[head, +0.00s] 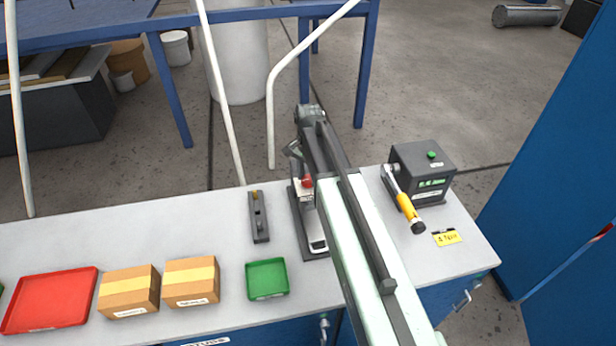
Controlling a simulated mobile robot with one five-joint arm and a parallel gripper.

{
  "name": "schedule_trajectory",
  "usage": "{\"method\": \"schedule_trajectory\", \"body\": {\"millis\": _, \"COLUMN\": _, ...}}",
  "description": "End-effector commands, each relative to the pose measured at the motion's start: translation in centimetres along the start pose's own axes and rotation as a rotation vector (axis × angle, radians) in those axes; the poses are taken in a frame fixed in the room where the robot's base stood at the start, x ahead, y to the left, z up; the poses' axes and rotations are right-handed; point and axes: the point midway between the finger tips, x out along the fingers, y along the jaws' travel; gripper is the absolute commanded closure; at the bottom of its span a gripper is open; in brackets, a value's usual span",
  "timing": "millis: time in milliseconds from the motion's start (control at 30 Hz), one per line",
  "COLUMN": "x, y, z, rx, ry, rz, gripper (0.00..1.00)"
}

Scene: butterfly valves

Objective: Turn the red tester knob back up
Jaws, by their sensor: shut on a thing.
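The red tester knob (307,181) shows as a small red patch on the tester (317,243), a dark, narrow stand with pale parts on the bench. My arm reaches over the tester from the lower right and hides its right side. My gripper (299,163) is at the knob, left of my arm's far end, and is shut on it. The fingertips are small and partly hidden, so the exact grip and the knob's angle are unclear.
The grey bench holds a dark block tool (259,216), a green tray (267,279), two cardboard boxes (192,281) and a red tray (50,301).

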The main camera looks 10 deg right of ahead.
Motion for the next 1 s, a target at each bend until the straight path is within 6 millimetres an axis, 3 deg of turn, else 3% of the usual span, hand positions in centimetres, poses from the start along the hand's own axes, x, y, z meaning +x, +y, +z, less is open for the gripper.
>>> {"method": "schedule_trajectory", "body": {"millis": 1000, "x": -0.02, "y": 0.14, "z": -0.16, "rx": -0.964, "ry": 0.001, "rz": 0.001, "gripper": 0.98}}
